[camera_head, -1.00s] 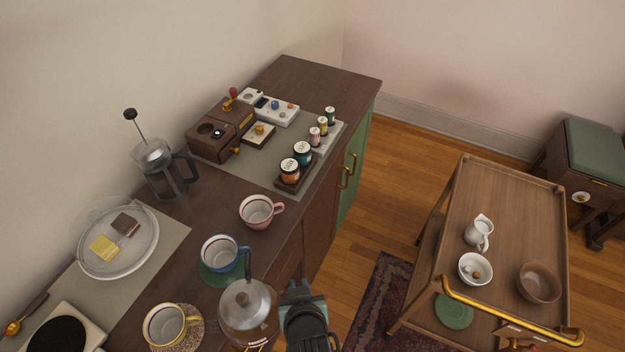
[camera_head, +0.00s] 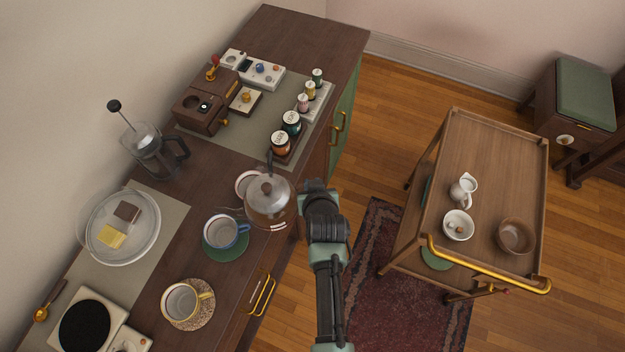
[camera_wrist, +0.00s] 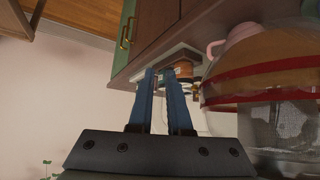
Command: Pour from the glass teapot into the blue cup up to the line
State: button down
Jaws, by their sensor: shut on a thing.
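The glass teapot (camera_head: 268,208), with a metal lid and dark spout, is up and right of the blue cup in the head view. It looks about upright and overlaps the pink cup (camera_head: 243,184). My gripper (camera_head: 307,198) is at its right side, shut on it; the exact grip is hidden. In the wrist view my gripper's blue fingers (camera_wrist: 165,90) point up, with the teapot (camera_wrist: 268,85) at right, showing amber liquid and red bands. The blue cup (camera_head: 220,233) stands on a green saucer (camera_head: 228,254), clear of the teapot. Its fill line and level are too small to tell.
A yellow cup (camera_head: 181,302) on a speckled coaster stands nearer. A French press (camera_head: 152,155) and a glass plate (camera_head: 92,250) are at left. Several jars (camera_head: 281,143) stand behind the teapot. A wooden cart (camera_head: 483,160) is at right.

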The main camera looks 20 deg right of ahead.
jog(key=shift+w+f+b, duration=0.1)
jog(key=shift+f+b, duration=0.45)
jog(key=shift+f, duration=0.05)
jog(key=shift+f+b, duration=0.3)
jog(key=shift+f, duration=0.05)
jog(key=shift+f+b, duration=0.3)
jog(key=shift+f, duration=0.05)
jog(key=shift+d+f+b, duration=0.1)
jog(key=shift+f+b, duration=0.25)
jog(key=shift+f, duration=0.05)
jog(key=r, duration=0.1)
jog(key=r+h+p, duration=0.1)
jog(key=r, duration=0.1)
jog(key=r+n+h+p, duration=0.1)
jog(key=shift+d+r, duration=0.3)
jog(key=shift+r, duration=0.1)
dwell(0.4)
jog(key=shift+r+p, duration=0.2)
jog(key=shift+p, duration=0.1)
jog(key=shift+r+n+h, duration=0.4)
jog(key=shift+r+h, duration=0.2)
jog(key=shift+r, duration=0.75)
jog(key=shift+t, duration=0.3)
dwell(1.4)
